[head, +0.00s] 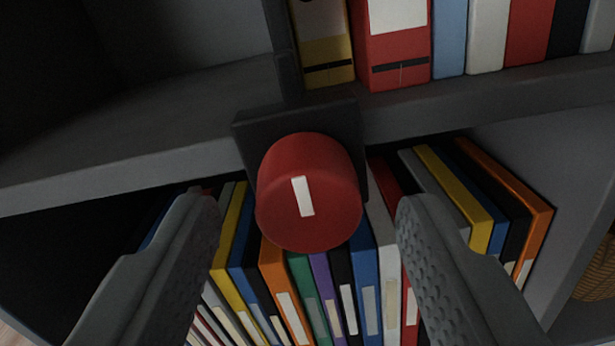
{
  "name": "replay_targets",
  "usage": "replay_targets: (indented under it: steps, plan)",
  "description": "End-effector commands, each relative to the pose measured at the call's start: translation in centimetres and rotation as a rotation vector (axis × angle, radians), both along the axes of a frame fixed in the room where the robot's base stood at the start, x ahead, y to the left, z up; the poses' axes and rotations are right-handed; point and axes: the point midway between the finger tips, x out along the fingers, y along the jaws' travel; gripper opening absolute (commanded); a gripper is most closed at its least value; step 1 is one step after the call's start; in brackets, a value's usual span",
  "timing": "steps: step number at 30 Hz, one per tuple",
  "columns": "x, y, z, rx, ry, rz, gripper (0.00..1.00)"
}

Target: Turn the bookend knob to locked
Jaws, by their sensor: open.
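The bookend knob (327,221) is a round red knob with a white mark (302,196) on its face. The white mark runs nearly upright, its top leaning slightly left. The knob sits on a dark square plate (245,138) at the front of the shelf. My gripper (308,225) is open, with one grey finger to the left of the knob and the other to its right. Both fingers are clear of the knob in the picture, and nothing is held. No lettering for locked or unlocked shows.
A grey shelf board (110,146) crosses behind the plate. Binders and books, including a red binder (392,50), stand above it. Several coloured book spines (300,277) fill the compartment below, close under the knob. A woven basket (597,262) shows at the right edge.

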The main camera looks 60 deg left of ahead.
Motion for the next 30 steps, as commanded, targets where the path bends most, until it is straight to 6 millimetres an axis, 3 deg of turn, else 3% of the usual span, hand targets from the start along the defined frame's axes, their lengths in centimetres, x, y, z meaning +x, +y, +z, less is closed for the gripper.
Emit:
replay_targets:
  steps: [11, 18, 30]
  plan:
    - [0.39, 0.41, -0.02, 0.0, 0.0, -0.001, 0.53]
    - [0.37, 0.39, -0.02, 0.0, 0.0, -0.001, 0.08]
    - [0.36, 0.39, -0.02, 0.042, 0.054, -0.001, 0.08]
